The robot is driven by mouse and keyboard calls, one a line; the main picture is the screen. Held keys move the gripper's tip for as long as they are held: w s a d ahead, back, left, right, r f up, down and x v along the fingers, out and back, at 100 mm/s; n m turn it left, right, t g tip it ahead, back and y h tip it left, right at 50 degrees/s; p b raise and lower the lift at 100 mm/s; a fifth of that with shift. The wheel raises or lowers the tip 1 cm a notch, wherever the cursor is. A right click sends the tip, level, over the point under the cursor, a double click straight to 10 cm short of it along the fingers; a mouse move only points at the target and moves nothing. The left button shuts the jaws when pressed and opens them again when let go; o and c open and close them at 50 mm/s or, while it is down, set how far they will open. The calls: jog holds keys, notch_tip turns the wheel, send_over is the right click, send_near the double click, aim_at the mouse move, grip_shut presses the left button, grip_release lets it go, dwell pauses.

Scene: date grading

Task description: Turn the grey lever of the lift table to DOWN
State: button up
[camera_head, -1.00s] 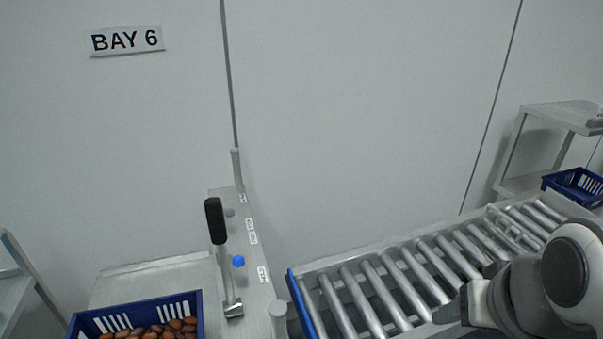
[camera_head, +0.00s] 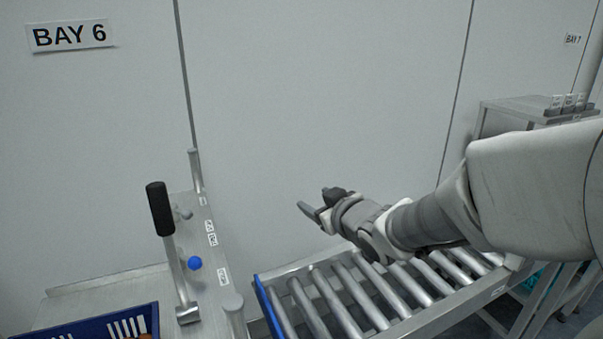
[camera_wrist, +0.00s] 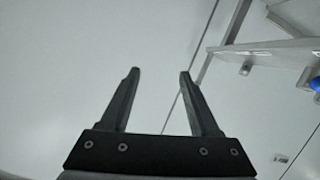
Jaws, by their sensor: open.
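The lift table (camera_head: 110,286) stands at the lower left of the head view. A grey lever (camera_head: 175,272) with a black grip rises from its right side, leaning slightly left at the top. Small white labels (camera_head: 223,275) line the panel beside it; their words are too small to read surely. A blue knob (camera_head: 195,263) sits just right of the lever. A small grey peg (camera_head: 183,213) shows partly behind the grip. My gripper (camera_head: 316,201) is open and empty, above the conveyor's far edge, well right of the lever. Its fingers (camera_wrist: 160,75) have only wall between them.
A blue crate (camera_head: 95,328) sits on the lift table, cut off by the frame. A roller conveyor (camera_head: 340,305) runs rightward from the table. Posts (camera_head: 195,172) stand at the panel's ends. A steel stand (camera_head: 515,108) is at the right. The space between gripper and lever looks clear.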

jog(key=a+f+n+g+y+b, duration=0.1)
jog(key=a+f+n+y+b, duration=0.15)
jog(key=a+f+y, duration=0.35)
jog(key=n+g+y, duration=0.3)
jog(key=g, duration=0.1)
send_near(190, 216)
jog(key=b+x, duration=0.1)
jog(key=x, duration=0.9)
jog(key=shift+b, duration=0.35)
grip_shut()
